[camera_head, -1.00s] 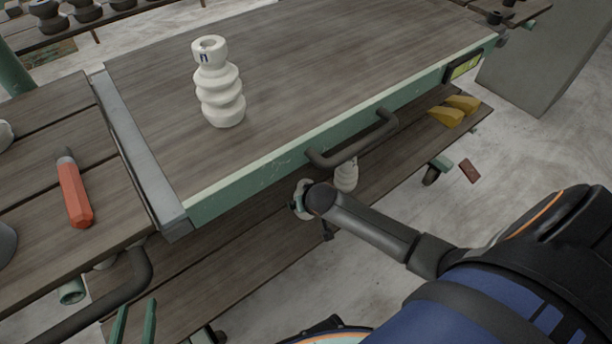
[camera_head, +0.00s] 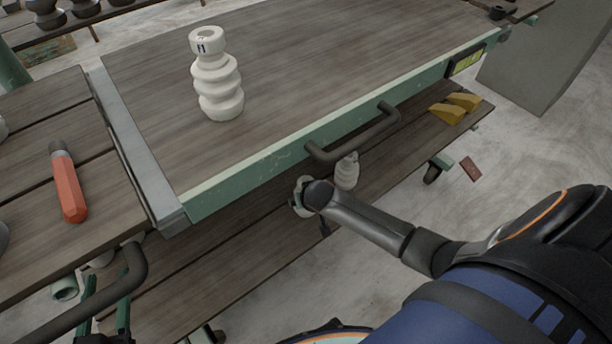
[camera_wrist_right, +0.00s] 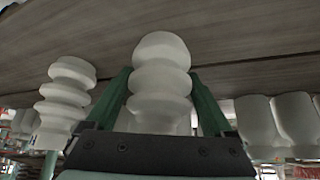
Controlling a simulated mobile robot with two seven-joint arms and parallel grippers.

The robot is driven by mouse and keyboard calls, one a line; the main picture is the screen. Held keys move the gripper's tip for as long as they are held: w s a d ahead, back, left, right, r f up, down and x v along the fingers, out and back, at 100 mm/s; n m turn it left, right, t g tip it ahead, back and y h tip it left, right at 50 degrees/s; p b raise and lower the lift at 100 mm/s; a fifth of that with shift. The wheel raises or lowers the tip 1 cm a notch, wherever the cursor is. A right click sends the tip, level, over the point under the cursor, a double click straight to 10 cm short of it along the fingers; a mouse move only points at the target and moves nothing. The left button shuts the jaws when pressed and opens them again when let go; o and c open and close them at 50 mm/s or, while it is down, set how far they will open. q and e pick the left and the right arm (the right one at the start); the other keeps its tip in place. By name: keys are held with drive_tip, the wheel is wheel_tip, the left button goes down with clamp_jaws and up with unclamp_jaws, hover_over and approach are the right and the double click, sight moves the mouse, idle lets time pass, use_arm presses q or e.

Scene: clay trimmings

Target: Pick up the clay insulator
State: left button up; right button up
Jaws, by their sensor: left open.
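A white ribbed clay insulator (camera_head: 217,82) with a hole in its top and a dark mark stands upright on the tabletop. A smaller white one (camera_head: 347,173) shows below the table edge. My left gripper (camera_head: 106,306) is at the bottom left, its green fingers apart and empty, partly hidden by a dark handle. In the right wrist view my right gripper (camera_wrist_right: 160,73) has its fingers on either side of a white insulator (camera_wrist_right: 160,80); I cannot tell whether they touch it. Another insulator (camera_wrist_right: 66,95) is left of them.
The wooden table (camera_head: 330,55) has a dark handle (camera_head: 355,135) on its green front edge. An orange-handled tool (camera_head: 68,185) lies on the left side bench. Yellow wedges (camera_head: 455,108) lie on the lower shelf. White pots (camera_wrist_right: 275,120) stand right in the wrist view.

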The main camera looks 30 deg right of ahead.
clamp_jaws()
idle(0.5)
drive_tip(key=shift+w+r, duration=0.1)
drive_tip(key=shift+r, duration=0.05)
